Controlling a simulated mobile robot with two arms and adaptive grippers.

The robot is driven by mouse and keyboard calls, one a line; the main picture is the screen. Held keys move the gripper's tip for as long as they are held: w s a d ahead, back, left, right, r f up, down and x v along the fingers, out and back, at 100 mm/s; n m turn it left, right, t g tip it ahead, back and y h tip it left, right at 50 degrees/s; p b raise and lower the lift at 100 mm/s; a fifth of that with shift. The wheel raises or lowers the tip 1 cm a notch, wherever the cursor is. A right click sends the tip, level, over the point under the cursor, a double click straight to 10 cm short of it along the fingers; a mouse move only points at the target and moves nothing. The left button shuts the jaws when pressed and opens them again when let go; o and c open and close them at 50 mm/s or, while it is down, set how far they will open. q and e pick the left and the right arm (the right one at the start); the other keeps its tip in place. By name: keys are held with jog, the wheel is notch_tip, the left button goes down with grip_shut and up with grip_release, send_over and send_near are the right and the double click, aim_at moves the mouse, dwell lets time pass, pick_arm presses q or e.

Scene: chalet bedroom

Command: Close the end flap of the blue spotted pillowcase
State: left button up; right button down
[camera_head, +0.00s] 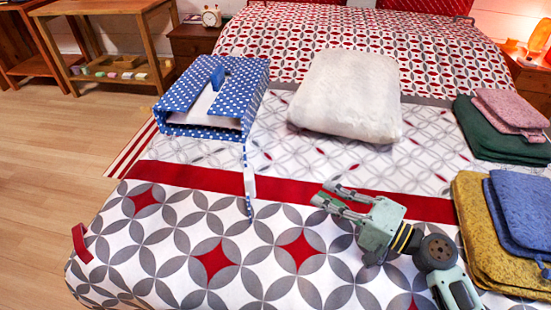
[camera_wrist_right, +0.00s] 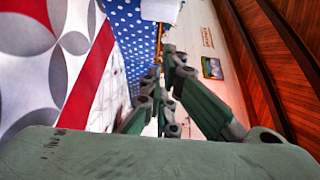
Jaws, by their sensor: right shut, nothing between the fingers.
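The blue spotted pillowcase (camera_head: 245,88) lies on the bed at upper left in the head view, box-like, with white showing inside its open near end and through a cut-out on top. A blue tab (camera_head: 217,77) stands up on top. A thin blue spotted strip with a white patch, apparently the end flap seen edge-on (camera_head: 249,182), extends from the near right corner towards me. My right gripper (camera_head: 338,198) is shut and empty over the bed, right of the flap and apart from it. Blue spotted cloth (camera_wrist_right: 128,30) also shows beyond its fingers in the wrist view.
A white pillow (camera_head: 347,95) lies right of the pillowcase. Folded pink (camera_head: 508,108), green (camera_head: 490,137), yellow (camera_head: 480,225) and blue (camera_head: 520,205) cloths lie along the right edge. The patterned bedspread (camera_head: 190,260) is clear at front left.

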pick_arm(q)
notch_tip(320, 180, down, 7)
jog(key=s+p, duration=0.1)
jog(key=p, duration=0.1)
jog(key=shift+s+a+r, duration=0.15)
jog(key=shift+s+r, duration=0.05)
jog(key=shift+s, duration=0.1)
pick_arm(e)
jog(key=s+a+x, duration=0.1)
jog(key=x, duration=1.2)
jog(key=shift+s+a+r, duration=0.15)
jog(key=shift+s+a, duration=0.05)
jog(key=shift+s, duration=0.1)
jog(key=shift+a, duration=0.1)
